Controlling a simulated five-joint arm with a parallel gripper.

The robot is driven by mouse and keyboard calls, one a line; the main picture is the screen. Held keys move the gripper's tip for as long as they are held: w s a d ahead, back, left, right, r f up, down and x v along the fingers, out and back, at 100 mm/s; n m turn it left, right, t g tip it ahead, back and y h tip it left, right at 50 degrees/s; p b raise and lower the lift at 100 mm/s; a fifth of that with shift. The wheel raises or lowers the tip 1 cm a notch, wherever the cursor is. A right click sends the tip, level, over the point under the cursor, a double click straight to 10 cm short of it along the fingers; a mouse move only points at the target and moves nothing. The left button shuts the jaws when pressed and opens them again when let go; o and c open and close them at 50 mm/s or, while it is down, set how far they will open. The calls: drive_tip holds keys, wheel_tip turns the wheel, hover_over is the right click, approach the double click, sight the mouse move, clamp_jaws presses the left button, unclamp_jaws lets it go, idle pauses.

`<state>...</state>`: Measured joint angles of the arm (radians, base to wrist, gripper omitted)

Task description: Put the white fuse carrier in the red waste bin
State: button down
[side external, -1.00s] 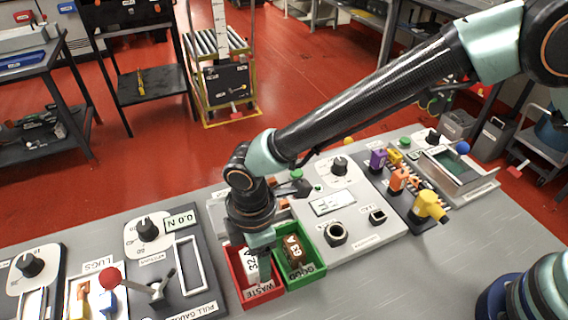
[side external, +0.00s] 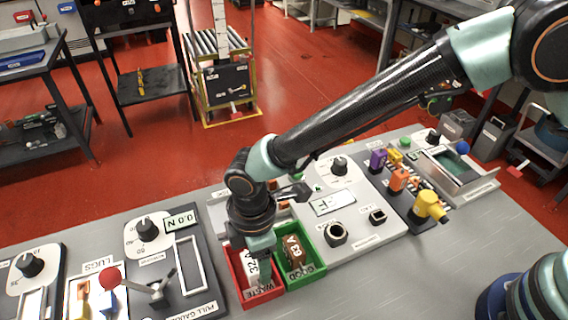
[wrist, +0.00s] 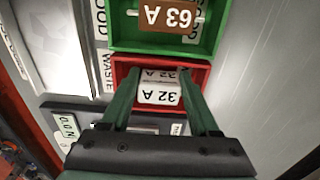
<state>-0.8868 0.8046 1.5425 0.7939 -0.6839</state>
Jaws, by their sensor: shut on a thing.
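The white fuse carrier (wrist: 158,90), marked 32 A, is between the fingers of my gripper (wrist: 160,78) in the wrist view. In the side view the white carrier (side external: 252,268) shows within the outline of the red waste bin (side external: 239,284). My gripper (side external: 262,272) is shut on it and points down into the bin. In the wrist view the red bin's wall (wrist: 200,75) surrounds the carrier. Whether the carrier touches the bin floor cannot be told.
A green bin (side external: 318,266) marked GOOD stands against the red bin and holds a brown 63 A carrier (side external: 297,250). A pull gauge panel (side external: 205,300) lies to the left. A grey panel with sockets (side external: 355,240) lies to the right.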

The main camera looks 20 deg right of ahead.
drive_tip(key=shift+f, duration=0.1)
drive_tip(key=shift+c, duration=0.2)
unclamp_jaws()
wheel_tip(320, 180, up, 12)
idle(0.4)
